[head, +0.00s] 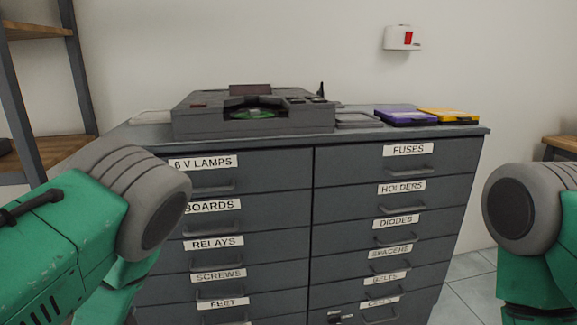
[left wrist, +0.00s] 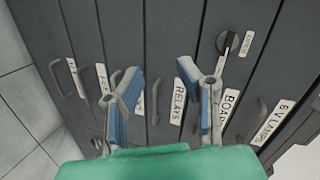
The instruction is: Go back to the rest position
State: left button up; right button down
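My left gripper (left wrist: 158,72) shows in the left wrist view with its two blue-padded fingers spread apart and nothing between them. It is in front of the labelled drawer fronts of the grey cabinet (left wrist: 165,25), near the RELAYS label; I cannot tell if it touches them. In the head view my left arm comes in from the left, bent, and its gripper is out of the picture. My right arm shows only at the right edge, and its gripper is not in view.
The grey drawer cabinet (head: 312,222) stands ahead, its visible drawers looking shut. On top are a dark player (head: 200,117) with a green disc, a purple case (head: 405,114) and a yellow case (head: 447,115). A shelf (head: 50,85) stands left. Tiled floor (head: 470,280) is at right.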

pick_arm(q)
jog(key=s+d+f+n+g+h+p, duration=0.15)
jog(key=s+f+n+g, duration=0.3)
jog(key=s, duration=0.45)
jog(key=s+d+f+n+g+p, duration=0.1)
jog(key=s+d+f+n+g, duration=0.15)
jog(key=s+f, duration=0.45)
jog(key=s+d+r+n+g+h, duration=0.1)
jog(key=s+d+n+g, duration=0.1)
jog(key=s, duration=0.6)
jog(key=s+d+r+n+g+h+p, duration=0.1)
jog(key=s+d+n+g+h, duration=0.1)
jog(key=s+d+g, duration=0.2)
jog(key=s, duration=0.3)
jog(key=shift+s+d, duration=0.35)
jog(key=shift+s, duration=0.05)
jog(key=shift+r, duration=0.1)
